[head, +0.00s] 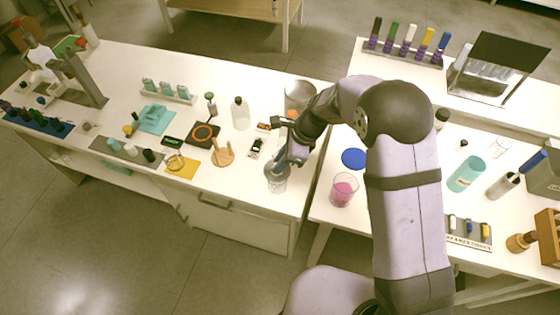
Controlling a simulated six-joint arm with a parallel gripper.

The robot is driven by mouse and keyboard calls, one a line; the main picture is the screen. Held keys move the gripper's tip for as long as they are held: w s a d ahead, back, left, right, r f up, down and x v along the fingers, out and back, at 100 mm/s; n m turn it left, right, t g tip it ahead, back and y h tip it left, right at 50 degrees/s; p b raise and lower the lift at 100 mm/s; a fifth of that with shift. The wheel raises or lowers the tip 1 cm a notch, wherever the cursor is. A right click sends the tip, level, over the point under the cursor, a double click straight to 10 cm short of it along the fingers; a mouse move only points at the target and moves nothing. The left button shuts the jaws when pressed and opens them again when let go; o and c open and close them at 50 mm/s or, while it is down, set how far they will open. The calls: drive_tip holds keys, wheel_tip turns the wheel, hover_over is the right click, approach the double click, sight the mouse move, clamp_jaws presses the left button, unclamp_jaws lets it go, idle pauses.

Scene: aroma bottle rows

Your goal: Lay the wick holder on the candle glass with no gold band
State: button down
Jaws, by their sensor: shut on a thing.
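My gripper (277,168) is low at the front right of the left table, directly above a clear candle glass (277,185). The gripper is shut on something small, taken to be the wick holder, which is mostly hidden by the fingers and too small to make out. I cannot tell whether it touches the glass rim. No gold band can be made out on this glass. Another small glass (175,161) with a yellowish ring stands by a yellow mat at the left.
A glass with pink contents (343,190) and a blue disc (354,158) are on the right table, across a gap. A wooden stand (223,154), a black hotplate (203,134), a clear bottle (240,113) and a metal pot (299,95) stand around my arm.

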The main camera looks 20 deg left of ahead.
drive_tip(key=shift+f, duration=0.9)
idle(1.3)
drive_tip(key=c, duration=1.2)
unclamp_jaws()
drive_tip(key=shift+r, duration=0.1)
drive_tip(key=shift+r+p, duration=3.2)
drive_tip(key=shift+r, duration=0.25)
